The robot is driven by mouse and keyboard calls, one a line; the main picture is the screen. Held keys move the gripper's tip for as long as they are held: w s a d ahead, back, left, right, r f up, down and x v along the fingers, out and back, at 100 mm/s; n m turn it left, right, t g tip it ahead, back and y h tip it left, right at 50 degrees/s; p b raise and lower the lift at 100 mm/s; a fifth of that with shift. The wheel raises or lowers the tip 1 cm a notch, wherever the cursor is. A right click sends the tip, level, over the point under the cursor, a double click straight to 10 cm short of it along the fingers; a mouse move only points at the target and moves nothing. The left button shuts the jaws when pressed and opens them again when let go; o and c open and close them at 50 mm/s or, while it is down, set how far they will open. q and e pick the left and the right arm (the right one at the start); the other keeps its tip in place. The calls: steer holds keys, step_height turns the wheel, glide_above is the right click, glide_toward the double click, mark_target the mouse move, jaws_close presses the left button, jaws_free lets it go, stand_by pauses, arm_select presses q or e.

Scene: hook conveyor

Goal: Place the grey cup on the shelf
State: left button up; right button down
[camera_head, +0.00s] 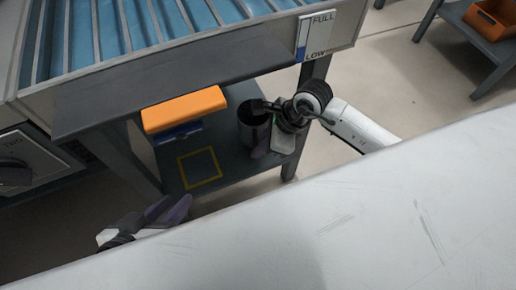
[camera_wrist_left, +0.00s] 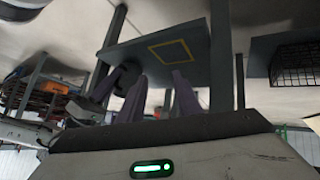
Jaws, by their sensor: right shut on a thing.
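The dark grey cup (camera_head: 250,131) is upright over the right part of the lower shelf (camera_head: 228,171); I cannot tell whether its base touches the shelf. My right gripper (camera_head: 262,128) is shut on the cup from its right side and hides part of it. A yellow square outline (camera_head: 181,172) is marked on the shelf, left of and nearer than the cup, and is empty. My left gripper (camera_head: 172,208) is open and empty, low in front of the shelf. Its purple fingers also show in the left wrist view (camera_wrist_left: 163,88), with the shelf's yellow outline (camera_wrist_left: 170,50) beyond them.
An orange box (camera_head: 184,108) stands on the shelf behind the outline, with a blue item (camera_head: 180,134) below its front. A dark ledge (camera_head: 180,78) of the conveyor overhangs the shelf. Shelf legs (camera_head: 291,163) stand at the corners. An orange bin (camera_head: 492,19) is far right.

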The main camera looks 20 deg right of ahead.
steer(key=shift+f, duration=0.4)
steer(key=c, duration=1.8)
jaws_free()
arm_select(q)
steer(key=shift+w+d+r, duration=0.1)
steer(key=shift+d+r, duration=0.1)
steer(key=shift+r, duration=0.05)
steer(key=shift+r, duration=0.1)
arm_select(e)
steer(key=shift+r, duration=0.15)
